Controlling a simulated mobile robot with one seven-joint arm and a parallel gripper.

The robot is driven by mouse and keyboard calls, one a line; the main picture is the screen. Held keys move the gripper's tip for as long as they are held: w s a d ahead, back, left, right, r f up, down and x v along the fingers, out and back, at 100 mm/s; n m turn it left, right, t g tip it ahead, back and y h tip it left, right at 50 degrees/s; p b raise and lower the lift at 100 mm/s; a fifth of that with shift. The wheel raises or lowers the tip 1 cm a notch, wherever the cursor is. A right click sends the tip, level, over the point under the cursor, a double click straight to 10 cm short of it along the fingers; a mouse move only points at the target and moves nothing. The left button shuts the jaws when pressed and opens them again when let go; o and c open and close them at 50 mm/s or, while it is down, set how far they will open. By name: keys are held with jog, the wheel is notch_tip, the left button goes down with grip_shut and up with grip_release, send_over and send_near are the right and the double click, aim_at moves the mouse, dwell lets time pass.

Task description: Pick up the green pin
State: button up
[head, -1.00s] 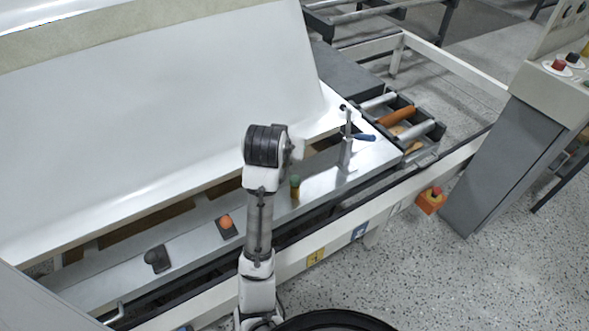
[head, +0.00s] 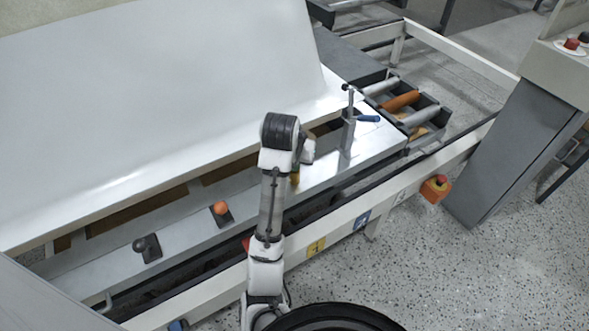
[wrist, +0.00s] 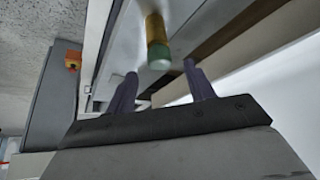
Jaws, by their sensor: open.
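The green pin (wrist: 158,42) has a green end and a yellow-orange body. In the wrist view it is at the top centre, just beyond the gap between my fingertips. In the head view only a small orange-yellow part of the pin (head: 295,179) shows beside my arm; the rest is hidden. My gripper (wrist: 161,80) is open and empty, with one dark finger on each side of the gap. My arm hides the fingers in the head view.
On the metal ledge (head: 185,236) stand an orange-topped knob (head: 221,209) and a black knob (head: 146,246) to the left. The large white shell (head: 150,100) rises behind.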

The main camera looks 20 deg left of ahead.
jog(key=shift+s+x, duration=0.15)
jog(key=shift+x, duration=1.2)
jog(key=shift+s+x, duration=0.15)
jog(key=shift+x, duration=1.2)
jog(key=shift+f, duration=0.15)
jog(key=c, duration=1.1)
